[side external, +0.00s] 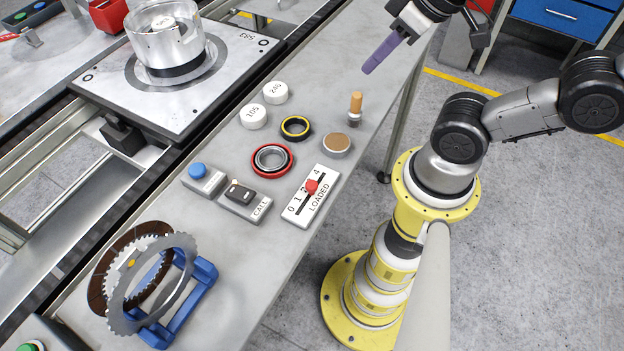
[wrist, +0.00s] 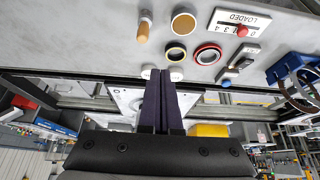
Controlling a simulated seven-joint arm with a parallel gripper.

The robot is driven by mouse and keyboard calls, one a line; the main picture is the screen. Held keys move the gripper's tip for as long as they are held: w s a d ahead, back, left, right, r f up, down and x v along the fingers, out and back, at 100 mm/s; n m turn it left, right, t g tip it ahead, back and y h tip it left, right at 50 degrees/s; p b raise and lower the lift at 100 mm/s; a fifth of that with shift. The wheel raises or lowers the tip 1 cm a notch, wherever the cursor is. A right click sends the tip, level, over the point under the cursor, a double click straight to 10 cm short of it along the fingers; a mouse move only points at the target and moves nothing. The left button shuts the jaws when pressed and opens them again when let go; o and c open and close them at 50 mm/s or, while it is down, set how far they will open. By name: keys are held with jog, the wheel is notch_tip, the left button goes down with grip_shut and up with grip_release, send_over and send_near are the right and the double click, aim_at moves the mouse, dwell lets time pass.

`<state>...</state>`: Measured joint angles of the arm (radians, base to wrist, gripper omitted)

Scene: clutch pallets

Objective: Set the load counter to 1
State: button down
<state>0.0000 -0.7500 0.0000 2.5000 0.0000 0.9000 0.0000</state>
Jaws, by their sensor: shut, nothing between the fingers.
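The load counter is a white plate (side external: 299,212) marked LOADED, with numerals 0 to 4 along a dark slot. My gripper (side external: 369,69) has dark purple fingers, closed together and empty. It hangs above the bench's far right part, apart from the counter. The shut fingers point up the wrist view (wrist: 160,73).
A call switch (side external: 243,198) and a blue button (side external: 197,170) lie left of the counter. Red and black rings (side external: 271,172), a brown-topped disc (side external: 337,143) and an upright orange-handled peg (side external: 355,105) stand nearby. A blue rack (side external: 205,272) holds toothed discs.

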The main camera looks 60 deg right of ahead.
jog(key=c, duration=1.5)
grip_release()
jog(key=shift+c, duration=0.2)
jog(key=shift+o, duration=1.3)
jog(key=shift+s+f, duration=0.1)
jog(key=shift+o, duration=1.1)
jog(key=shift+s, duration=0.25)
jog(key=o, duration=0.4)
notch_tip(320, 180, up, 2)
jog(key=shift+a+r+g, duration=0.1)
jog(key=shift+a+g, duration=0.05)
jog(key=shift+g, duration=0.55)
jog(key=w+a+r+n+g, duration=0.1)
jog(key=w+r+g, duration=0.1)
jog(key=n+g+h, duration=0.3)
jog(key=n+g, duration=0.2)
jog(key=n, duration=0.3)
send_over(310, 184)
jog(key=w+a, duration=0.4)
notch_tip(310, 184, down, 5)
jog(key=x, duration=1.3)
jog(key=shift+s+d+f, duration=0.1)
jog(key=shift+s+f, duration=0.05)
jog(key=shift+s, duration=0.05)
